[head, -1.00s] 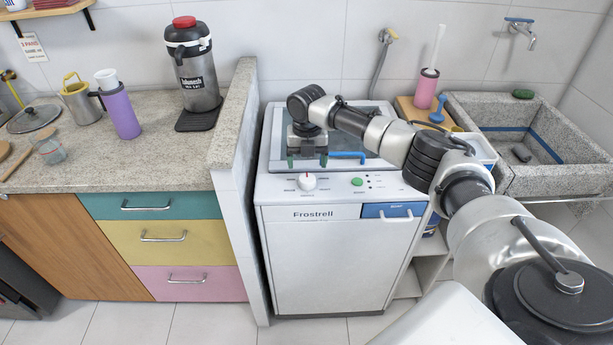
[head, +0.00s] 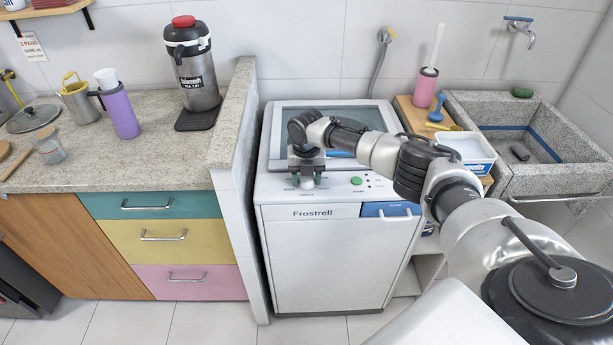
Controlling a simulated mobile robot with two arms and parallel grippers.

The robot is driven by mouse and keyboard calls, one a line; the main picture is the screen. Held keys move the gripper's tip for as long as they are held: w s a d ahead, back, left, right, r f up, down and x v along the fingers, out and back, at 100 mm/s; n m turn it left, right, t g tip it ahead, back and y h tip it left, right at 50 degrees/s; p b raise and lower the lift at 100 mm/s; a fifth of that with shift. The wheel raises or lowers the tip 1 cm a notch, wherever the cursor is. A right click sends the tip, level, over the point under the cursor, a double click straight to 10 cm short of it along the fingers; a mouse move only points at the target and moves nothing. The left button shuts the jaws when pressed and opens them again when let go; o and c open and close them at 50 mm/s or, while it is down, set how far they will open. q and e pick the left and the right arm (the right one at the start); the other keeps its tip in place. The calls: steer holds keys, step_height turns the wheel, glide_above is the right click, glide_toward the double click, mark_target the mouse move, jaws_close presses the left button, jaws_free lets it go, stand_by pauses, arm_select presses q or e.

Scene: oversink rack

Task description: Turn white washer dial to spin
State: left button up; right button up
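The white washer (head: 330,262), marked Frostrell, stands in the middle of the head view. Its control panel runs along the top front edge, with a green button (head: 356,181) on the right. My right gripper (head: 307,182) points down over the left part of the panel, at the white dial. The fingers stand on either side of the dial, and most of the dial is hidden by the gripper. I cannot tell whether the fingers touch it. The dial's pointer and the spin mark cannot be read. My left gripper is not in view.
A granite wall (head: 233,125) rises close to the washer's left side. A stone sink (head: 585,180) and a shelf with a white tub (head: 466,155) stand at the right. The washer's glass lid (head: 285,150) is shut behind the panel.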

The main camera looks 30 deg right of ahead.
steer(key=shift+c, duration=0.8)
